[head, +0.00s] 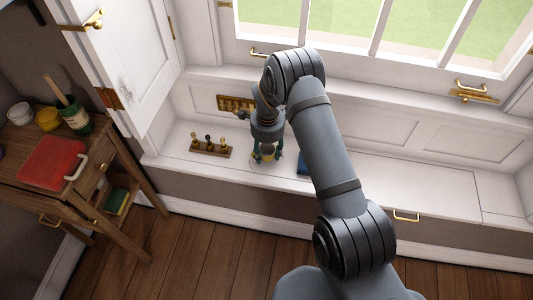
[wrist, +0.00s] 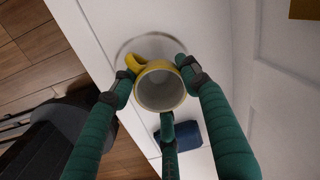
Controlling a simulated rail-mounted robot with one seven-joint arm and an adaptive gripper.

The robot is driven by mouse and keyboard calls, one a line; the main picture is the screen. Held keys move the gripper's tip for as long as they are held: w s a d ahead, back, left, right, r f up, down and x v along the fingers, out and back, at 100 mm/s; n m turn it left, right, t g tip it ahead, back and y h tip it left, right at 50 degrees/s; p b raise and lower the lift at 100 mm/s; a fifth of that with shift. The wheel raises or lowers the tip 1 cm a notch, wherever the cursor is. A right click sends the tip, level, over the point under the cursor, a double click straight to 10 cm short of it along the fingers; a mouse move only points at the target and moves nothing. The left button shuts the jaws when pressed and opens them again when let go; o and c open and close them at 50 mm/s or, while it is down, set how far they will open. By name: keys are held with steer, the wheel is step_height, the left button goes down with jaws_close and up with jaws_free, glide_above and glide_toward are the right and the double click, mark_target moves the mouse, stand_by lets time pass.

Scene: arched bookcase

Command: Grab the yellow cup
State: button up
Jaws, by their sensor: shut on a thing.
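The yellow cup (wrist: 161,92) is in the middle of the wrist view, with its pale open mouth facing the camera and its handle at upper left. My gripper (wrist: 157,86) has green fingers closed around the cup, one at each side and one at the lower rim. In the head view my gripper (head: 267,148) is over the white window bench, and the cup (head: 268,154) shows only partly between the fingers. A pale round saucer or plate (wrist: 150,37) shows behind the cup. I cannot tell whether the cup touches it.
A blue object (wrist: 187,134) lies on the bench close to the cup. A wooden stand (head: 211,149) with small upright pieces is to the left. A wooden side table holds a red box (head: 52,162) and jars. The bench (head: 390,180) is clear at right.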

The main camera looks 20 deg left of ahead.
steer(key=shift+c, duration=1.4)
